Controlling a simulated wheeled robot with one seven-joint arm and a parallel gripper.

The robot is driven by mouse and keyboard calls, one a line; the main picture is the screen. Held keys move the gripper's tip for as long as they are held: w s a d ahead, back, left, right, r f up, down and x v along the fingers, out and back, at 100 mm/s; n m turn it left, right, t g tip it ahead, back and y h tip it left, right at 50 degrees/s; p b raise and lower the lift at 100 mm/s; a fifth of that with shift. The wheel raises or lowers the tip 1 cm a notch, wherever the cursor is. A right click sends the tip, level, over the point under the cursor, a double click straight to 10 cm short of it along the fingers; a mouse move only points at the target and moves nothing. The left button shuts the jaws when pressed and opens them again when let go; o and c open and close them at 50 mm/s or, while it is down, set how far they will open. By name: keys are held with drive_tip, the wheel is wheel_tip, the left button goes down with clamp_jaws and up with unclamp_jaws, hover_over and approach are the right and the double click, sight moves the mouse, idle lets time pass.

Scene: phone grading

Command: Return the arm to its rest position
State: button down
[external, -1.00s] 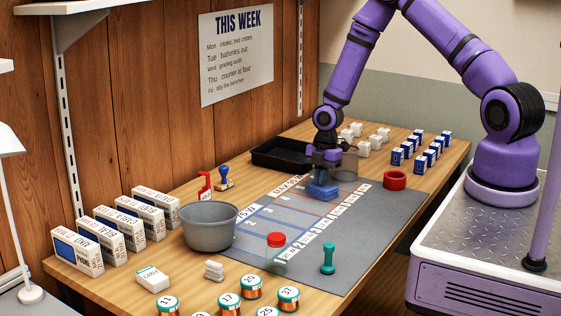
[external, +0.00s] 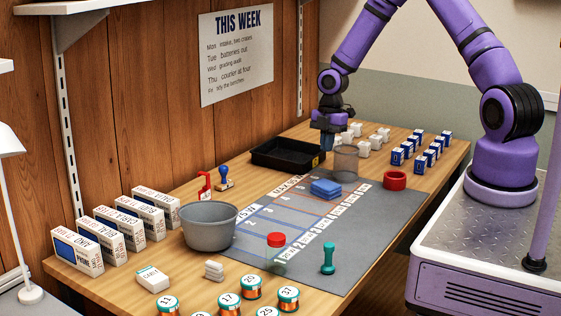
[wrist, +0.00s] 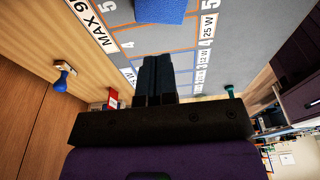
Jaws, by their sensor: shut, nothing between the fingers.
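My gripper (external: 327,142) is raised over the back part of the table in the external view, near the black tray and the clear cylinder. In the wrist view its dark fingers (wrist: 155,75) are together with nothing between them. A blue block or stack (external: 326,189) sits on the grey grid mat (external: 385,208), apart from my gripper. The blue block also shows at the top edge of the wrist view (wrist: 160,10).
A black tray (external: 268,155), a clear cylinder (external: 345,165) and white blocks (external: 363,149) stand near my gripper. A red ring (external: 394,180), grey bowl (external: 208,235), red-lidded jar (external: 277,240) and teal piece (external: 328,258) are further forward. Air above the mat is clear.

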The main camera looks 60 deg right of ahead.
drive_tip(key=s+a+r+m+t+h, duration=0.15)
drive_tip(key=s+r+m, duration=0.3)
drive_tip(key=r, duration=0.85)
drive_tip(key=s+a+r+m+h, duration=0.2)
drive_tip(key=s+a+r+m, duration=0.3)
drive_tip(key=r, duration=0.8)
drive_tip(key=s+a+r+m+t, duration=0.1)
drive_tip(key=s+r+m, duration=0.3)
drive_tip(key=s, duration=0.7)
drive_tip(key=s+a+r+m+t+y, duration=0.1)
drive_tip(key=s+r+m+t, duration=0.1)
drive_tip(key=s+r+m, duration=0.2)
drive_tip(key=s+r, duration=0.3)
drive_tip(key=s, duration=0.5)
drive_tip(key=shift+r+t, duration=0.3)
drive_tip(key=shift+t, duration=0.05)
